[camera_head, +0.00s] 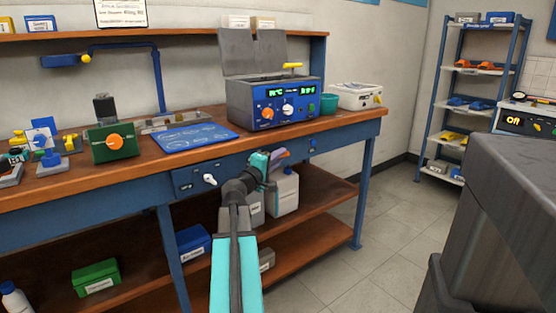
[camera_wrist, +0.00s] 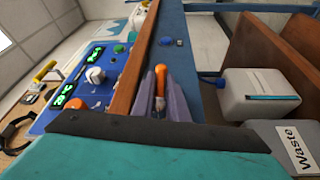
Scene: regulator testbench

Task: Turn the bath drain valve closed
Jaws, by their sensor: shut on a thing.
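My gripper (camera_head: 279,158) reaches to the blue front rail of the workbench, below the heated bath (camera_head: 236,98). In the wrist view, my gripper's grey fingers (camera_wrist: 161,84) stand on either side of an orange handle (camera_wrist: 160,73) and are shut on it. The handle appears to be the drain valve. It runs along the direction of the fingers, and its base is partly hidden between them. In the head view, my gripper hides the handle. I cannot tell the valve's open or closed position.
On the same rail are a white knob (camera_head: 210,180) to the left and a small blue knob (camera_head: 312,144) to the right. The wooden bench edge (camera_wrist: 134,62) runs close to my fingers.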

